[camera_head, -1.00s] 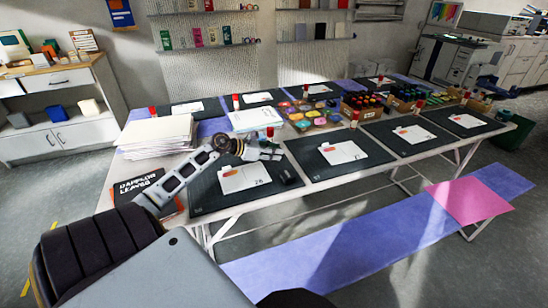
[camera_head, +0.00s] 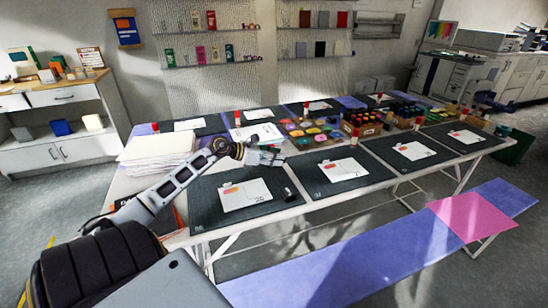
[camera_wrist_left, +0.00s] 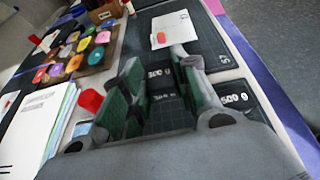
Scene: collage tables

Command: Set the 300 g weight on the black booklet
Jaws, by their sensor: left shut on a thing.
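My left gripper (camera_head: 270,157) is above the far edge of the front-left mat. In the left wrist view its green-padded fingers (camera_wrist_left: 158,88) are shut on a dark weight (camera_wrist_left: 161,75) with white lettering; the number is too blurred to read surely. A second dark weight (camera_head: 289,193) lies on the right part of the front-left mat, apart from the gripper; the left wrist view shows a lettered dark weight (camera_wrist_left: 236,98) beside the fingers. My right gripper is not in view.
A paper stack (camera_head: 155,153) stands at the table's left, between booklet and far mats. White cards lie on the dark mats.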

